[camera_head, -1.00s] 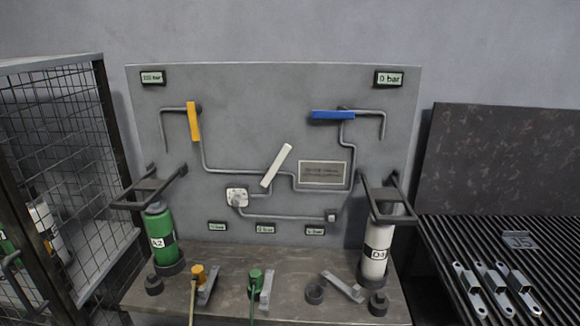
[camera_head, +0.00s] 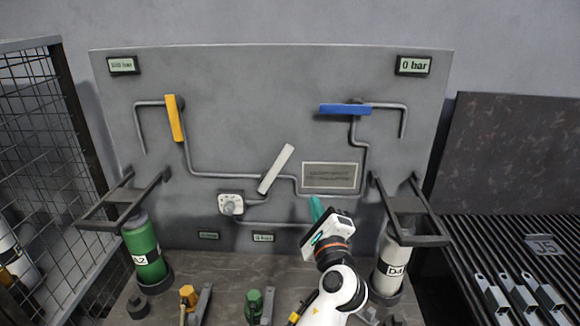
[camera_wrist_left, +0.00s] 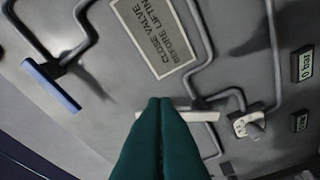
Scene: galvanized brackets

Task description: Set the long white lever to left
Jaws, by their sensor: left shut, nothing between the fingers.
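The long white lever (camera_head: 276,169) is on the grey panel, tilted, with its upper end leaning right and its lower end over the pipe. In the left wrist view the white lever (camera_wrist_left: 200,116) lies behind my fingertips and is partly hidden by them. My left gripper (camera_head: 316,207) has teal fingers and is in front of the panel, right of and below the lever. In the left wrist view my left gripper (camera_wrist_left: 160,101) shows its two fingers pressed together with nothing between them. I cannot tell whether it touches the lever. My right gripper is not in view.
A wire cage is at the left.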

